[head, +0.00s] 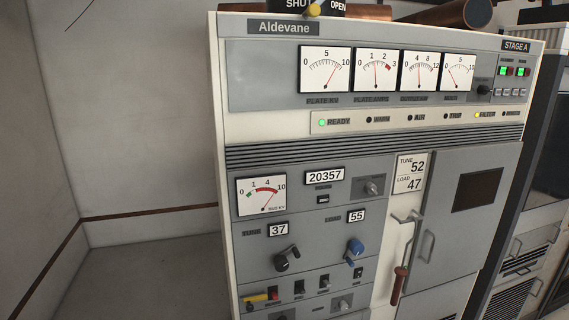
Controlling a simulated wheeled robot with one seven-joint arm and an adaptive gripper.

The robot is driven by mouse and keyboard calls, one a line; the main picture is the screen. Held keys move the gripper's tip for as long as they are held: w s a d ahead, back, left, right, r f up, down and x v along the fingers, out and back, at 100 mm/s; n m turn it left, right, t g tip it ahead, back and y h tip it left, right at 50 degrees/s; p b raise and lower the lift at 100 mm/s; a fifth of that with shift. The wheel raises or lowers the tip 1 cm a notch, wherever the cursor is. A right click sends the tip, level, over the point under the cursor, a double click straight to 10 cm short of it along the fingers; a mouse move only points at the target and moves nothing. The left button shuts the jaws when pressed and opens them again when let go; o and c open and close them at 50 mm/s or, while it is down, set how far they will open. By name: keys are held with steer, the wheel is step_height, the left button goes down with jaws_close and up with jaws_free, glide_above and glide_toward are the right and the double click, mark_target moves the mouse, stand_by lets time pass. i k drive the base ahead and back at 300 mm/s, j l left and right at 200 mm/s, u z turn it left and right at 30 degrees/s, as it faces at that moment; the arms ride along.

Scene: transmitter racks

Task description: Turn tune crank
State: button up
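The tune crank (287,259) is a black knob with a handle on the lower left of the grey front panel of the Aldevane cabinet. Its TUNE counter (279,229) above reads 37. A blue load crank (354,251) sits to its right, under a LOAD counter (356,216) that reads 55. A white card (410,173) on the cabinet reads TUNE 52, LOAD 47. My gripper is not in view.
A red-brown handled rod (399,285) hangs by the right door's handle (427,246). A wall and floor lie open to the left. Another rack (525,245) stands at the right.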

mark_target(280, 262)
steer(key=i+l+u, duration=0.1)
steer(key=l+u, duration=1.05)
steer(key=i+j, duration=0.05)
